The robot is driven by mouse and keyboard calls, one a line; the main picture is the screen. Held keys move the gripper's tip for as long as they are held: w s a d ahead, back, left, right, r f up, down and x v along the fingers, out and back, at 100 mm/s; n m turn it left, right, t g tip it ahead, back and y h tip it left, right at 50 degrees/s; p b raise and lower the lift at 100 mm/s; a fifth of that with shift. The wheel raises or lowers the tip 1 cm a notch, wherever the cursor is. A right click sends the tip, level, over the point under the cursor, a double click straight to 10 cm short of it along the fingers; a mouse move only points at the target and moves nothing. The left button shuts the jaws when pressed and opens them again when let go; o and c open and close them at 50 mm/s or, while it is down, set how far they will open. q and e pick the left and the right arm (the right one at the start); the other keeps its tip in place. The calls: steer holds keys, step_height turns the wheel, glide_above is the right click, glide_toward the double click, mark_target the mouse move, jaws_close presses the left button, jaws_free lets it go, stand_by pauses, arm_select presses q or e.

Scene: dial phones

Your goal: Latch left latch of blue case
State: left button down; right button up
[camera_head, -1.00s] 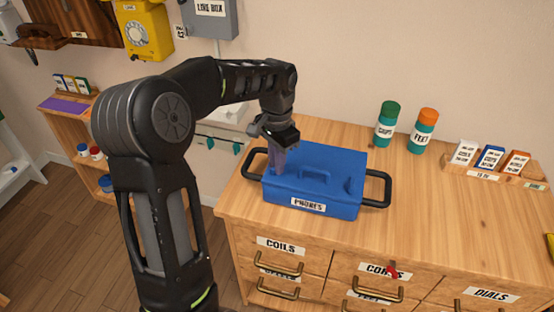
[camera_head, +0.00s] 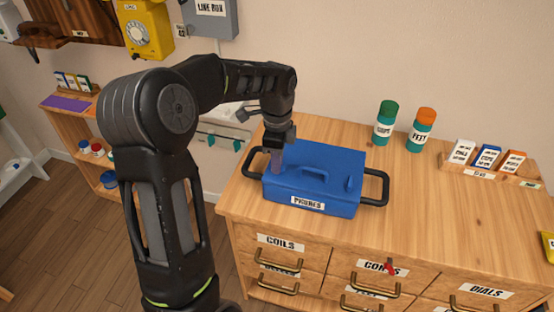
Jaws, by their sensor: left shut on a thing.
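The blue case (camera_head: 330,157) sits on the wooden cabinet top with its lid down. It has a black handle at each end, a blue handle on the lid and a label on its front. A raised blue latch piece (camera_head: 349,183) shows on the right of the lid. My left gripper (camera_head: 277,165) points down at the left part of the lid, its fingers at the left latch area. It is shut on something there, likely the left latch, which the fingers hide. My right gripper is not in view.
Green-capped (camera_head: 385,123) and orange-capped (camera_head: 421,130) bottles stand behind the case to the right. A wooden rack (camera_head: 490,172) of small boxes is farther right. The cabinet top (camera_head: 440,220) right of the case is clear. Drawers with brass handles are below.

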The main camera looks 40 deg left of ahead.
arm_select(q)
steer(key=shift+m, duration=0.5)
steer(key=c, duration=1.5)
jaws_free()
step_height(320, 180, up, 8)
steer(key=shift+f, duration=0.1)
